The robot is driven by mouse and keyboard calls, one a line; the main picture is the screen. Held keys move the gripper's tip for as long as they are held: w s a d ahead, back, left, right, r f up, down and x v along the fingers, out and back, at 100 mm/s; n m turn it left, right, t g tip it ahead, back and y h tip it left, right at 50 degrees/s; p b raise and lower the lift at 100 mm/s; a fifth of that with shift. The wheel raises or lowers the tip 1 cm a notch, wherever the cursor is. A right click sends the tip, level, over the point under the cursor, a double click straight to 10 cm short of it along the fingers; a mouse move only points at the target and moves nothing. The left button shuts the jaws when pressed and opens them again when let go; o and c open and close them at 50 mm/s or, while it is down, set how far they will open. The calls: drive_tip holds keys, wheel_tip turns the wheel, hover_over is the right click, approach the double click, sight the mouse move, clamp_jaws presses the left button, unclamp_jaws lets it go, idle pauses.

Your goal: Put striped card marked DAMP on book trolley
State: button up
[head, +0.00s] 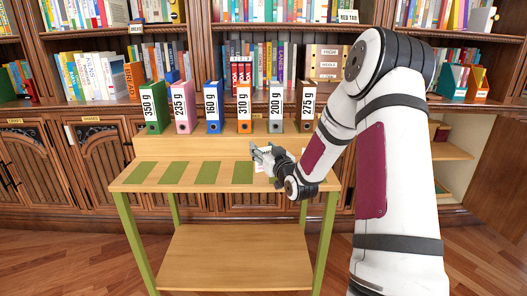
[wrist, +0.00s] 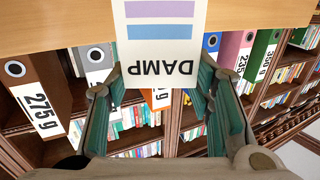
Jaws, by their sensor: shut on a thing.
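The striped card marked DAMP (wrist: 160,52) is held between my gripper's fingers (wrist: 158,88). It is white with a blue and a violet stripe, and its lettering appears upside down in the wrist view. In the head view my gripper (head: 264,158) is above the right part of a wooden stand with green legs (head: 150,188), which looks like the book trolley.
Several green strips (head: 203,172) lie across the stand's top. Several weight-labelled binders, such as the orange 310 g one (head: 244,108), stand on its raised back step. The lower shelf (head: 238,258) is empty. Full bookcases (head: 200,60) stand behind.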

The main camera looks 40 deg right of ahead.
drive_tip(key=shift+f, duration=0.15)
drive_tip(key=o, duration=0.8)
drive_tip(key=shift+c, duration=0.2)
